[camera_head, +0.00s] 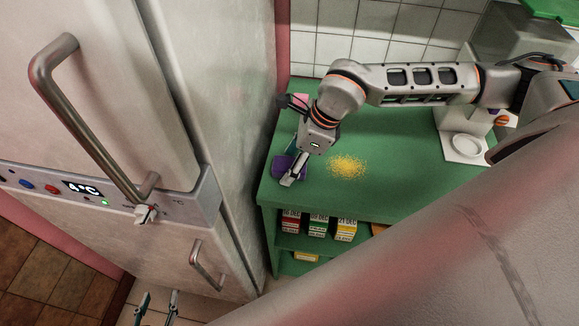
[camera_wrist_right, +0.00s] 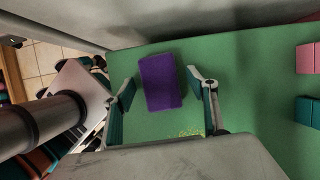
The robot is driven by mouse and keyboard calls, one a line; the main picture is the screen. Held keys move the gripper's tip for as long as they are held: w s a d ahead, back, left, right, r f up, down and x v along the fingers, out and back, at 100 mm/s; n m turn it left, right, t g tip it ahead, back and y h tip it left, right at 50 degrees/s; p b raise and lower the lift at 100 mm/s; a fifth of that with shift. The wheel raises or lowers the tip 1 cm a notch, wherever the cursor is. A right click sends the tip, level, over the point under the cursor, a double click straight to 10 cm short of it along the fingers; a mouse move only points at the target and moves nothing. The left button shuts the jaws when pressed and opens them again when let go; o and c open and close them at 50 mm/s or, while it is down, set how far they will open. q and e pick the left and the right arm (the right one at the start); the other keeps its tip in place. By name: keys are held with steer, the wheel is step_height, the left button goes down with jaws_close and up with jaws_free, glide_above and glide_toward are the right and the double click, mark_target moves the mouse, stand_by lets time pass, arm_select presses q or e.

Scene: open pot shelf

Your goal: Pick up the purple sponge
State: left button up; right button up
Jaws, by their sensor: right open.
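The purple sponge (camera_head: 280,167) lies on the green counter (camera_head: 400,180) near its left end, partly hidden by my right gripper (camera_head: 292,178). In the right wrist view the purple sponge (camera_wrist_right: 160,82) lies between the two spread fingers of my right gripper (camera_wrist_right: 167,88), with green surface showing on both sides. The fingers are open and hold nothing. My left gripper (camera_head: 157,308) shows at the bottom edge of the head view, low in front of the fridge, with its two fingers apart and nothing between them.
A tall fridge (camera_head: 225,100) stands close to the counter's left end. Yellow crumbs (camera_head: 347,166) lie right of the sponge. Pink blocks (camera_wrist_right: 306,58) and teal blocks (camera_wrist_right: 308,110) lie on the counter. A white machine (camera_head: 465,135) stands at the right. Cartons (camera_head: 318,225) sit on the shelf below.

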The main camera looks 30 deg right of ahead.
steer(key=c, duration=1)
arm_select(q)
steer(key=shift+r, duration=0.15)
